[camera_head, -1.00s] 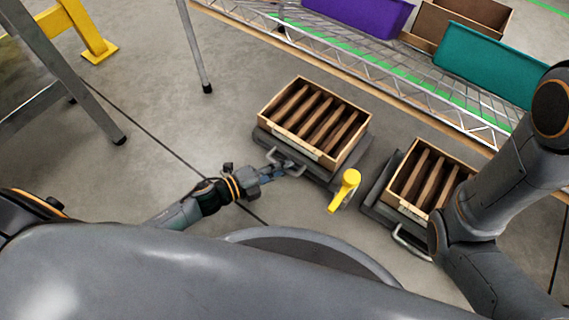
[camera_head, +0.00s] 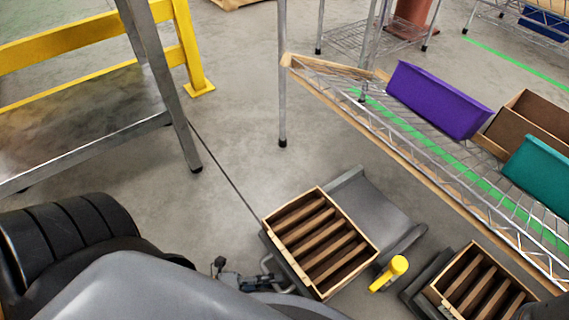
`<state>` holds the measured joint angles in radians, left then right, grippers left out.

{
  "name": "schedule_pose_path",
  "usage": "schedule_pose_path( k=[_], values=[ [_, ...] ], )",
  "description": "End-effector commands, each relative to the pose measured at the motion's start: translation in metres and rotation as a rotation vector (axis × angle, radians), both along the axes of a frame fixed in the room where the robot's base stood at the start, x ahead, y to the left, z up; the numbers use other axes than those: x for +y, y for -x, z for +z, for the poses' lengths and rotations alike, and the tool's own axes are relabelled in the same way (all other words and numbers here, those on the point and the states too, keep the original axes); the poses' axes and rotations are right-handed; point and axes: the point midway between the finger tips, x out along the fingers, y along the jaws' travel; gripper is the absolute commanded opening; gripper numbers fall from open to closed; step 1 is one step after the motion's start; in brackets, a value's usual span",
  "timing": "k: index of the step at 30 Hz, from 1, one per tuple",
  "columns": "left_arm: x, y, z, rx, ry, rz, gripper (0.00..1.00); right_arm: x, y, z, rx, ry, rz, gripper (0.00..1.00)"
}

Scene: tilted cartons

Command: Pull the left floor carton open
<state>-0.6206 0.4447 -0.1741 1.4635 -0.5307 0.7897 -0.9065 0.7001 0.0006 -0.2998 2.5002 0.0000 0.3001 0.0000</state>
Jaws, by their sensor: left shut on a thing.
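The left floor carton is an open wooden box (camera_head: 362,232) with several brown slats inside. It sits on a grey sliding tray (camera_head: 283,262), which is pulled out toward me from a flat grey base (camera_head: 375,205). A broad stretch of the base lies bare behind the box. My left gripper (camera_head: 262,284) is at the tray's near left edge, shut on the metal handle (camera_head: 266,266) there. My own body hides part of the left arm.
A second slatted wooden carton (camera_head: 452,272) stands at the lower right, with a yellow lever (camera_head: 389,273) between the two. A wire shelf (camera_head: 425,150) holding purple (camera_head: 436,100) and teal (camera_head: 540,172) bins runs along the right. A metal-legged table (camera_head: 85,125) stands left. Floor between is clear.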

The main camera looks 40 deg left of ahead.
Motion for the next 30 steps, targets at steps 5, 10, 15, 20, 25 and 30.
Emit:
schedule_pose_path(
  k=[5,10,15,20,25,30],
  values=[
    [0.002,0.005,0.000,-0.001,-0.001,-0.001,0.00,0.000,0.000,0.001,0.000,0.000,0.000,0.40],
    [0.002,0.005,0.000,-0.001,-0.001,-0.001,0.00,0.000,0.000,0.001,0.001,0.000,0.000,0.40],
    [0.002,0.005,0.000,-0.001,-0.001,-0.001,0.28,0.000,0.000,0.001,0.001,0.000,0.000,0.40],
    [0.002,0.005,0.000,0.000,0.000,0.000,0.36,0.000,0.000,0.001,0.001,0.000,0.000,0.40],
    [0.002,0.005,0.000,0.000,0.000,0.000,0.36,0.000,-0.001,0.001,0.004,-0.003,0.002,0.40],
    [0.012,0.015,0.002,0.002,-0.001,0.001,0.36,0.000,-0.001,0.001,0.003,-0.002,0.002,0.40]
  ],
)
